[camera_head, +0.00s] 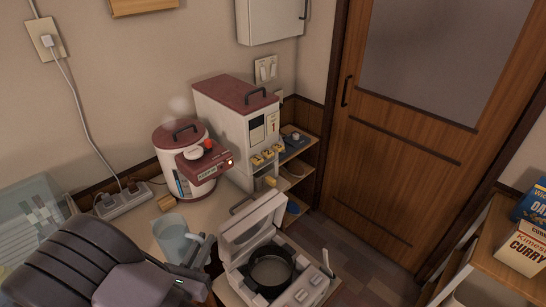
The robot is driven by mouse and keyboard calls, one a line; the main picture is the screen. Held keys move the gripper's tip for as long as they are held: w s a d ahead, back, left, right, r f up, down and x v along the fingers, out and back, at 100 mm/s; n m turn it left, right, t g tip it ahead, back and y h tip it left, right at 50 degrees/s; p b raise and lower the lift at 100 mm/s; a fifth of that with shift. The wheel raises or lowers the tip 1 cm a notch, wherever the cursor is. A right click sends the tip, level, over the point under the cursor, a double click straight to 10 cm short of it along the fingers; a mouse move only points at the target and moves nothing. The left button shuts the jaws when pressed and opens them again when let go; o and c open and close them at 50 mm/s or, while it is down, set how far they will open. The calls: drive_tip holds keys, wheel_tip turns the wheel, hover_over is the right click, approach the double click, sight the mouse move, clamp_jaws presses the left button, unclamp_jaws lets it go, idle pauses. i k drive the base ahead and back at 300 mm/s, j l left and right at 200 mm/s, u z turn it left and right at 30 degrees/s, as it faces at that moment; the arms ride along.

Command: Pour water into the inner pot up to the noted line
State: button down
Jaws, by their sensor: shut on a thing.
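The rice cooker (242,285) stands at the front of the counter with its white lid (254,222) raised. The dark inner pot (271,268) sits inside it. Its inside looks grey, and I cannot make out a marked line or a water level. A pale blue, see-through pitcher (175,238) is left of the cooker and looks roughly upright. My gripper (204,262) is at the pitcher's right side and shut on its handle. My dark arm hides the pitcher's lower part, so I cannot tell whether it touches the counter.
A steaming white and maroon hot-water pot (184,158) and a tall rice dispenser (236,130) stand behind. A power strip (124,200) lies at the back left, near a clear dish dryer (35,215). A shelf with boxes (524,248) is at the right; floor is open between.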

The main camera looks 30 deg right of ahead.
sight(271, 267)
drive_tip(key=k+l+u, duration=0.15)
drive_tip(key=l, duration=0.25)
drive_tip(key=l+u, duration=0.15)
drive_tip(key=l, duration=0.45)
drive_tip(key=k+l+u, duration=0.15)
drive_tip(key=l, duration=0.5)
